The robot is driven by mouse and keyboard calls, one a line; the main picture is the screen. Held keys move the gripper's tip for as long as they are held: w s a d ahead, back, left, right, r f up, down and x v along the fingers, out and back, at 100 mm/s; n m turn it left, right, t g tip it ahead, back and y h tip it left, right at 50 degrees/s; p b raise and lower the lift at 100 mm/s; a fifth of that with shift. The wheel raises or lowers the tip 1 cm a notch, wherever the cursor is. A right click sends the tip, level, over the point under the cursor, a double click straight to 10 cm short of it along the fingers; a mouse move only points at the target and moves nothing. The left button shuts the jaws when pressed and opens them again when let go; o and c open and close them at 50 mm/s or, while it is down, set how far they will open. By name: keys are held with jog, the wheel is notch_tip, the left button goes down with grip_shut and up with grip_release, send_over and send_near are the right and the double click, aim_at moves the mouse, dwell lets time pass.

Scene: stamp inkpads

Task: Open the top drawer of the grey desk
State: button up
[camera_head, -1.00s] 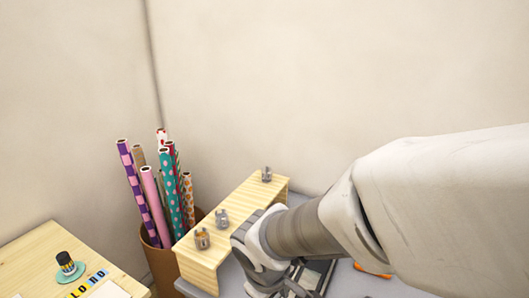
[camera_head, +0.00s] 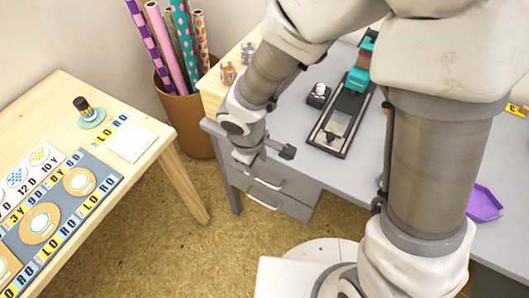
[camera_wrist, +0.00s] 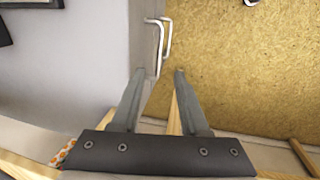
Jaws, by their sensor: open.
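The grey desk (camera_head: 345,172) stands in the middle and right of the head view, with two drawers at its left end. The top drawer's metal handle (camera_head: 267,183) shows just below my gripper (camera_head: 272,152); the lower drawer's handle (camera_head: 262,202) is beneath it. Both drawers look closed. My gripper is open and empty, beside the desk's front edge. In the wrist view, the pale handles (camera_wrist: 163,38) lie ahead of the two spread fingertips of my gripper (camera_wrist: 160,72), apart from them. My arm covers part of the desk in the head view.
A black stamp tray (camera_head: 338,125), a small dark inkpad (camera_head: 319,95) and a purple tray (camera_head: 484,204) are on the desk. A wooden table (camera_head: 120,150) stands at left. A brown bin (camera_head: 183,108) holds paper rolls. The cork floor (camera_head: 190,245) between is clear.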

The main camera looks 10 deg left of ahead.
aim_at(263, 181)
jog(key=f+b, duration=0.1)
jog(key=f, duration=0.2)
jog(key=w+f+b, duration=0.1)
jog(key=f+b, duration=0.1)
jog(key=f, duration=0.2)
jog(key=w+f+b, duration=0.1)
jog(key=f, duration=0.3)
jog(key=shift+d+f+b, duration=0.1)
jog(key=shift+d+b, duration=0.3)
grip_shut()
dwell(0.7)
